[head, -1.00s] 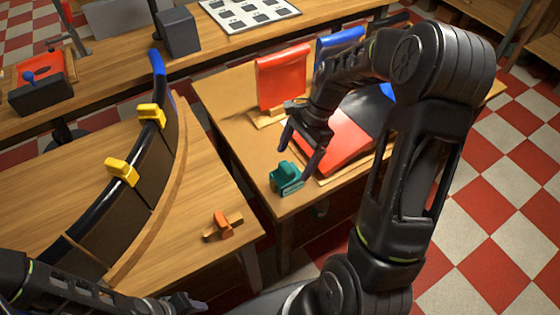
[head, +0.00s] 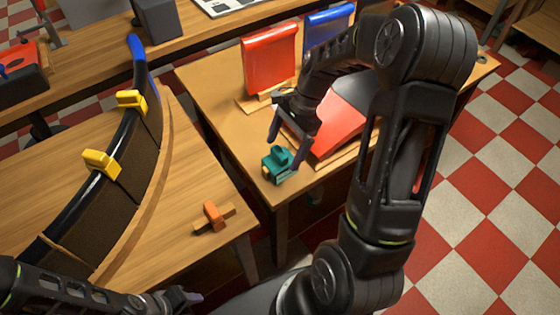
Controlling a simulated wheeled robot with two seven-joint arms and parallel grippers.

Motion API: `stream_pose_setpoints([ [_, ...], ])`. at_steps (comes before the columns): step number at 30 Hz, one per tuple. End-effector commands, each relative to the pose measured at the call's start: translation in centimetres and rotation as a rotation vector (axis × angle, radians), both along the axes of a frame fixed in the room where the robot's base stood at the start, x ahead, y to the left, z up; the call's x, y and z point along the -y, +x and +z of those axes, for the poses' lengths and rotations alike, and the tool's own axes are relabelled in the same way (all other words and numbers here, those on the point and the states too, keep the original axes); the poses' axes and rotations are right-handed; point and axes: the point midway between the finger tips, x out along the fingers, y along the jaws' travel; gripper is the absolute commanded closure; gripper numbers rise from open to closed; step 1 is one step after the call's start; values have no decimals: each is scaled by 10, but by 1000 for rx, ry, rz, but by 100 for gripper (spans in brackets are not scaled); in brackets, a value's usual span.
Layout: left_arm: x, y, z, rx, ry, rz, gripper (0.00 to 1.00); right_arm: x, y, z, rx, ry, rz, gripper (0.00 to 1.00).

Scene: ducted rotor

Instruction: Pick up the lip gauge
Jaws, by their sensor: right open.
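A small teal block-like tool (head: 277,167), which looks like the lip gauge, sits near the front left corner of the right table. My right gripper (head: 289,145) is open with its fingers pointing down, just above and behind the teal tool. I cannot tell whether a finger touches it. An orange tool (head: 212,216) with a wooden crosspiece lies on the left table near its front right corner. My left gripper (head: 183,298) is low at the bottom edge of the view, partly cut off, and its jaws are unclear.
A curved black duct section (head: 95,205) with two yellow clamps (head: 131,101) on its rim stands on the left table. Red (head: 270,62) and blue (head: 328,27) panels stand behind my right gripper. A gap separates the two tables.

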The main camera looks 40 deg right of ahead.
Motion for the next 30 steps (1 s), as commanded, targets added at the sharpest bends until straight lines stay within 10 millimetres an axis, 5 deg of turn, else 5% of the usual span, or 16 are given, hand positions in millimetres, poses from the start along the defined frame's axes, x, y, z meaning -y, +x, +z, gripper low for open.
stream_pose_setpoints([
  [14, 0, 0, 2, 0, 0, 0, 64, -6, 0, -14, -1, 0, 0, 12],
  [24, 0, -1, 10, -3, 3, 1, 64, -24, 0, -54, -2, 2, 0, 12],
  [30, -1, -1, 9, -3, 3, 1, 64, -26, 1, -59, 1, 0, 0, 12],
])
